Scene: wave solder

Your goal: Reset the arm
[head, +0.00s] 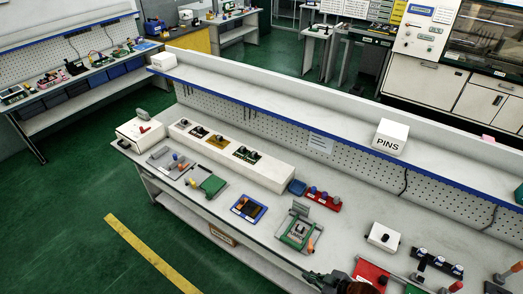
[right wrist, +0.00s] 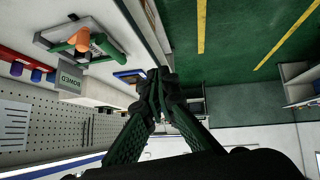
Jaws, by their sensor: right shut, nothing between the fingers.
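My right gripper (head: 318,277) shows at the bottom edge of the head view, dark and partly cut off, over the front edge of the workbench. In the right wrist view its two green-black fingers (right wrist: 160,80) meet at the tips, shut with nothing between them. It is apart from the green-and-grey fixture with an orange knob (head: 297,229), which also shows at the upper left of the right wrist view (right wrist: 85,40). My left gripper is not in view.
The workbench carries a long white block (head: 235,155) with several switches, a blue tray (head: 248,208), a red rack (head: 323,201), a white box with a black knob (head: 383,237) and a red plate (head: 370,275). A PINS box (head: 391,137) sits on the shelf. Green floor lies in front.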

